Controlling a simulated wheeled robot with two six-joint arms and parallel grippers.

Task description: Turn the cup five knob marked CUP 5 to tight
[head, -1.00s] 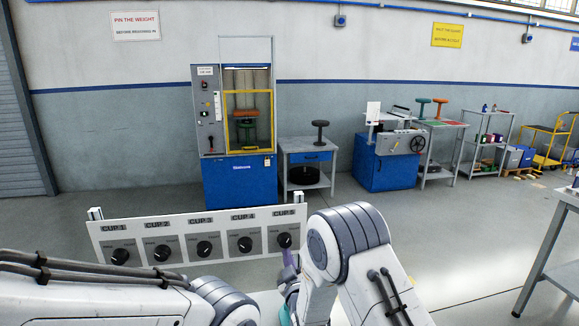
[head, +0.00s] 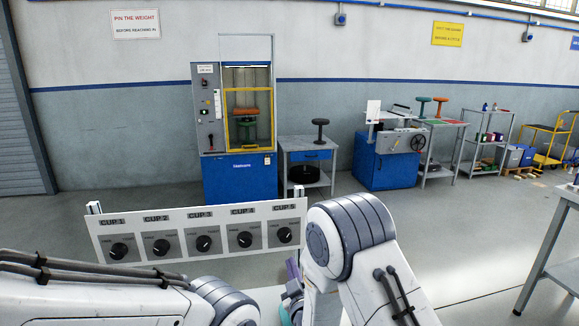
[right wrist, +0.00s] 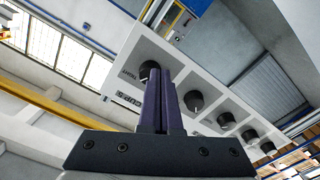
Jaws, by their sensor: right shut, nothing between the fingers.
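The CUP 5 knob (head: 284,235) is a black round knob at the right end of a pale panel (head: 200,212). Its pointer is too small to read surely. In the right wrist view the knob (right wrist: 149,69) is partly behind my fingertips, and upside-down lettering, apparently TIGHT, shows beside it. My right gripper (head: 292,268) has purple fingers and sits just below the panel in the head view. In the right wrist view the gripper (right wrist: 160,75) is shut and empty, pointing at the knob; contact does not show. My left gripper is out of view.
Knobs for CUP 1 (head: 118,251) to CUP 4 (head: 244,239) stand in a row to the left. A blue-based test machine (head: 238,180) stands behind, beside a grey table (head: 312,150) with a stool.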

